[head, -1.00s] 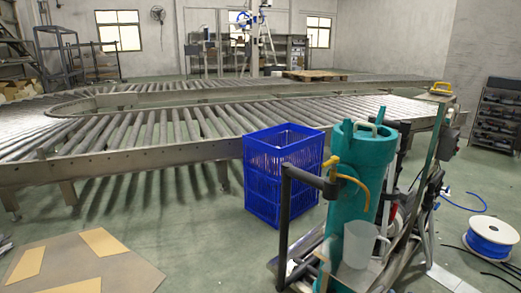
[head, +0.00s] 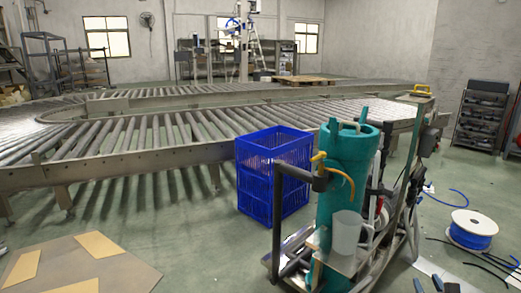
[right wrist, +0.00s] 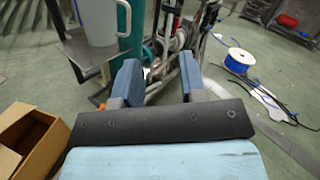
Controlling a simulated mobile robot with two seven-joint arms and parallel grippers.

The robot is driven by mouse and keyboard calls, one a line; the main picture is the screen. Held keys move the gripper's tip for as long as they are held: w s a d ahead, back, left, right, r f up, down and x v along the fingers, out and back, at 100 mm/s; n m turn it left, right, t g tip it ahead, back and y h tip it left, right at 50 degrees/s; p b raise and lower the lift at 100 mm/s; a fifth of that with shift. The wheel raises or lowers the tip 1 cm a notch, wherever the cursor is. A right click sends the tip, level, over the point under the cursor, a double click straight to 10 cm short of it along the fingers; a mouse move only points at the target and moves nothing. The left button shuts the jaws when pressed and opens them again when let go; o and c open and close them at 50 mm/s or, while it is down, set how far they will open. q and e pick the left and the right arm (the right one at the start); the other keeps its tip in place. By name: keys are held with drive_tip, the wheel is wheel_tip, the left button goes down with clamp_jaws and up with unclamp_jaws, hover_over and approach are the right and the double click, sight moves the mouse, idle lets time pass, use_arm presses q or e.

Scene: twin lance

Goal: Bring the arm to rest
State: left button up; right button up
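My right gripper (head: 430,285) shows only as blue fingertips at the bottom right edge of the head view. In the right wrist view its two blue fingers (right wrist: 160,78) stand apart with nothing between them. It is clear of the cart with the teal cylinder (head: 347,175), which stands ahead and to the left of it. A translucent jug (head: 347,232) stands on the cart's shelf and also shows in the right wrist view (right wrist: 101,22). My left gripper is in neither view.
A blue crate stack (head: 273,172) stands behind the cart, by the roller conveyor (head: 130,165). A cable reel (head: 472,230) and loose cables lie at the right. An open cardboard box (right wrist: 30,138) is at the wrist view's left. Floor at the front left holds flat cardboard (head: 75,265).

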drive_tip(key=s+a+r+m+g+y, duration=0.25)
drive_tip(key=s+a+m+y, duration=0.45)
drive_tip(key=s+a+m, duration=0.6)
drive_tip(key=s+a+r+m+g+y, duration=0.25)
drive_tip(key=s+a+m+y, duration=0.55)
drive_tip(key=a+m, duration=0.9)
wheel_tip(320, 180, up, 8)
drive_tip(key=w+a+m+t+h+p, duration=0.2)
drive_tip(key=a+m+t+h+p, duration=0.1)
drive_tip(key=m+t+p, duration=0.15)
use_arm(q)
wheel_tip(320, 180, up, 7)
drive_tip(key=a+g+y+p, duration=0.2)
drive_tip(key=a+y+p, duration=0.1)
drive_tip(key=p, duration=1.4)
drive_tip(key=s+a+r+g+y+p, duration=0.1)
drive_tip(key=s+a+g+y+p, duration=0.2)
drive_tip(key=p, duration=1.5)
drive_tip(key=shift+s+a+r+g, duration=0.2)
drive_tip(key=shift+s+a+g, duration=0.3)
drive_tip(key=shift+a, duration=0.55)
use_arm(e)
drive_tip(key=s+d+r+g+h, duration=0.4)
drive_tip(key=d+r+g+h, duration=0.1)
drive_tip(key=d+g, duration=0.2)
drive_tip(key=shift+s+d+h, duration=0.15)
drive_tip(key=shift+d+h, duration=0.15)
drive_tip(key=shift+d, duration=0.25)
